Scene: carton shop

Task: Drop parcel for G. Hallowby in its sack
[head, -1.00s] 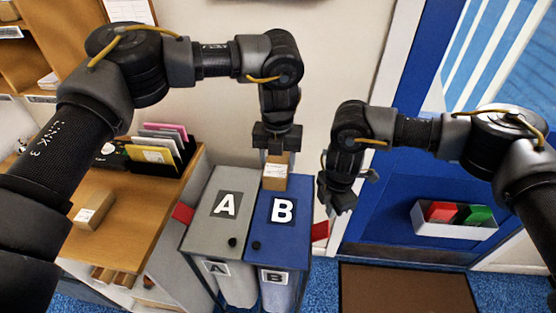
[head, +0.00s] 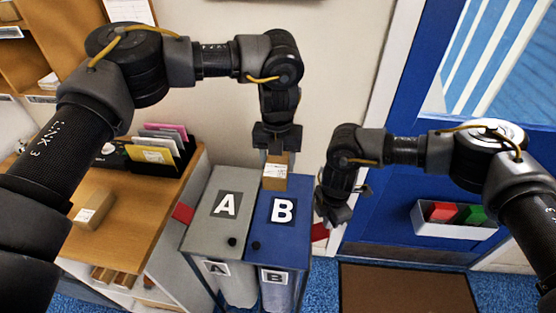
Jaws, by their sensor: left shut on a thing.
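My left gripper (head: 277,146) is shut on a small brown parcel (head: 275,172) with a white label. It holds the parcel over the back part of the blue lid marked B (head: 283,190); I cannot tell whether the parcel touches it. The label's writing is too small to read. The grey lid marked A (head: 222,225) is beside it on the left. Both lids are down. Pale sacks hang below, one under A (head: 238,290) and one under B (head: 279,296). My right gripper (head: 333,217) is at the right side of lid B, near a red tab (head: 320,232); its fingers are unclear.
A wooden counter (head: 135,200) on the left holds another brown parcel (head: 93,209) and a rack of coloured envelopes (head: 160,147). A blue door (head: 390,215) with a white tray (head: 455,226) stands right, a brown mat (head: 405,290) before it.

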